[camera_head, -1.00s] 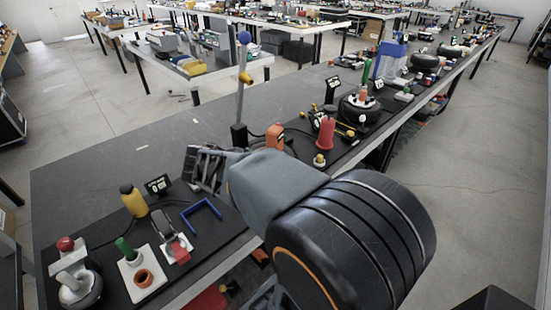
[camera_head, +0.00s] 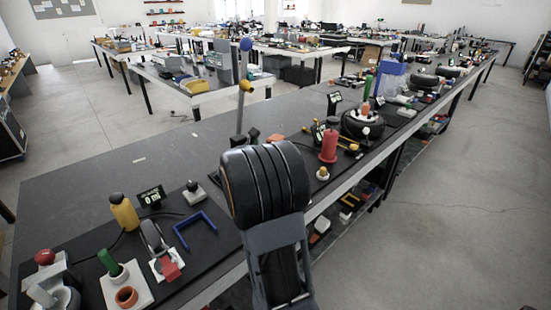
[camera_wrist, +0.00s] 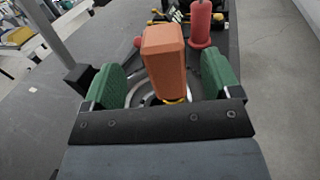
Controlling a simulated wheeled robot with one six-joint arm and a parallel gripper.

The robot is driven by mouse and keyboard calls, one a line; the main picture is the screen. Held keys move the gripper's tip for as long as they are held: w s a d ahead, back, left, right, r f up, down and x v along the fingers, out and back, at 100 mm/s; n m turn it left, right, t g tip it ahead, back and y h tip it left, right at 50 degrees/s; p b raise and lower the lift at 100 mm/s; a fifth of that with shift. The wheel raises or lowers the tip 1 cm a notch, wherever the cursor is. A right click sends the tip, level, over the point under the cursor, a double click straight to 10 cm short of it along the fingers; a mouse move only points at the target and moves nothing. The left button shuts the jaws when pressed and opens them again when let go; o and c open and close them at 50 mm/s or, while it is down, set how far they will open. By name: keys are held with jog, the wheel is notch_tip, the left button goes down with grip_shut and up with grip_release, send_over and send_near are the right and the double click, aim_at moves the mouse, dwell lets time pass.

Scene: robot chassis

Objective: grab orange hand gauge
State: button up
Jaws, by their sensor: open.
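The orange hand gauge (camera_wrist: 165,52) stands upright in the middle of the wrist view, between the two green finger pads of my gripper (camera_wrist: 164,80). My gripper is open, with a visible gap between each pad and the gauge. The lower end of the gauge is hidden behind the dark front of my gripper. In the head view only a small orange top part of the gauge (camera_head: 276,137) shows behind my arm, and my gripper is hidden there.
A red cone-like tool (camera_head: 329,145) stands right of the gauge and also shows in the wrist view (camera_wrist: 201,25). A grey pole with a blue ball (camera_head: 246,45) rises at the left. A blue U-shaped bracket (camera_head: 196,231) lies on the near left mat.

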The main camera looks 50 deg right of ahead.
aim_at(276, 137)
jog(key=shift+p+x, duration=0.45)
jog(key=shift+x, duration=2.95)
jog(key=shift+s+f, duration=0.1)
jog(key=shift+c, duration=0.2)
grip_shut()
